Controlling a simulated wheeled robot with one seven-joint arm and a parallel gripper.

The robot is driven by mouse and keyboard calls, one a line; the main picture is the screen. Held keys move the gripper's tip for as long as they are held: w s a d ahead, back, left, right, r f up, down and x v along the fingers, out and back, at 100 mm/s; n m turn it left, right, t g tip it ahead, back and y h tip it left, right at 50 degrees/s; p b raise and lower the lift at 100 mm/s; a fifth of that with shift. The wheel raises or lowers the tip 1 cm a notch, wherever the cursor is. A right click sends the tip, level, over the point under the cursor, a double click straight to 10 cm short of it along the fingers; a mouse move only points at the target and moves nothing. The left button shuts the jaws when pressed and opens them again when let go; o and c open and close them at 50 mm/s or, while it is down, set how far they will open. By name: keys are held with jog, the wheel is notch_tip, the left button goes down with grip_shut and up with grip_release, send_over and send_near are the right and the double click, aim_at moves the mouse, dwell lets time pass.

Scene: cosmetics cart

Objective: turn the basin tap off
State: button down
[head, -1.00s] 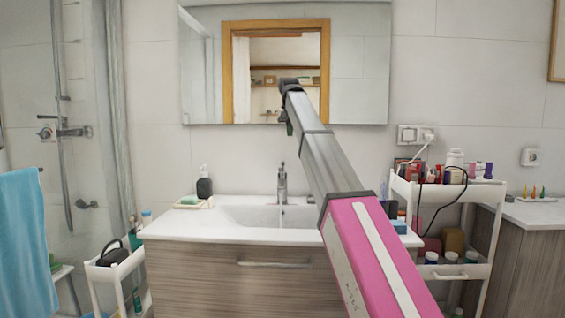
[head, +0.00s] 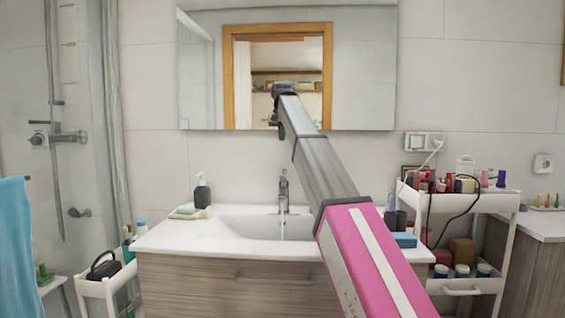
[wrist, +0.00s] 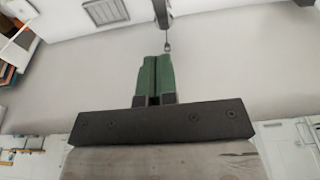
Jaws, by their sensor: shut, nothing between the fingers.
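The chrome basin tap (head: 283,190) stands upright at the back middle of the white basin (head: 240,226) in the head view. Its lever is at the top; a faint pale streak shows below the spout, but I cannot tell if it is running water. My gripper (head: 280,131) is raised in front of the mirror, above the tap and apart from it in the picture. In the wrist view its green fingers (wrist: 153,62) are pressed together with nothing between them. I cannot make out the tap in the wrist view.
A soap dispenser (head: 202,191) and a soap dish (head: 189,212) stand left of the basin. A blue box (head: 404,240) is on the counter's right. A cosmetics cart (head: 510,198) stands at the right, a smaller cart (head: 98,286) at the left. The mirror (head: 365,80) is behind my arm.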

send_over(283, 178)
jog(key=w, duration=0.2)
jog(key=f, duration=1.2)
jog(key=shift+a, duration=0.2)
jog(key=shift+s+f, duration=0.15)
jog(key=shift+f, duration=0.65)
jog(key=shift+s, duration=0.1)
jog(key=shift+s+f+t, duration=0.5)
jog(key=shift+f+t, duration=0.1)
jog(key=shift+s+f+t, duration=0.1)
jog(key=shift+f+t, duration=0.25)
jog(key=shift+t, duration=0.05)
